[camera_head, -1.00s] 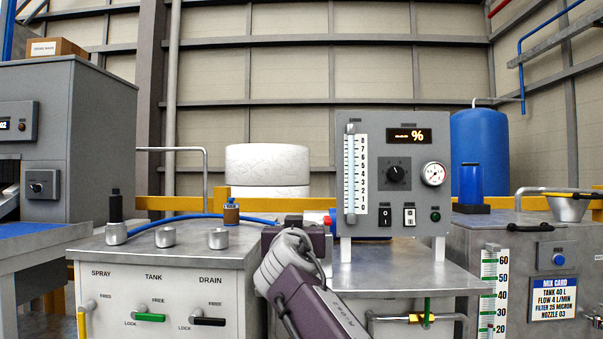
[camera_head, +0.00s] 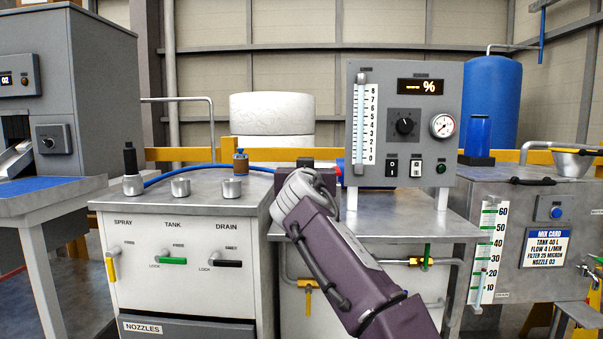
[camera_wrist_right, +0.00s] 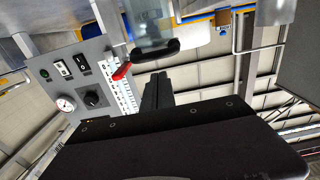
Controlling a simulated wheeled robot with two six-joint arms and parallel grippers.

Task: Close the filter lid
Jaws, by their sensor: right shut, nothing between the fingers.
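In the right wrist view a clear panel (camera_wrist_right: 152,22) with a black handle (camera_wrist_right: 155,50) is near the top, with a red lever (camera_wrist_right: 122,72) beside it. I take the panel for the filter lid, but cannot tell its angle. My right gripper (camera_wrist_right: 158,82) is shut and empty, its dark fingers pointing towards the handle with no clear contact. In the head view my right arm reaches up the middle, and its wrist hides most of the filter. Only a bit of red (camera_head: 338,171) and blue shows beside it. My left gripper is out of view.
The control panel (camera_head: 405,120) stands just right of my right wrist, above the metal bench top (camera_head: 400,208). The white cabinet (camera_head: 185,260) with several knobs and levers is on the left. A grey tank (camera_head: 480,215) with a black-handled cover is on the right.

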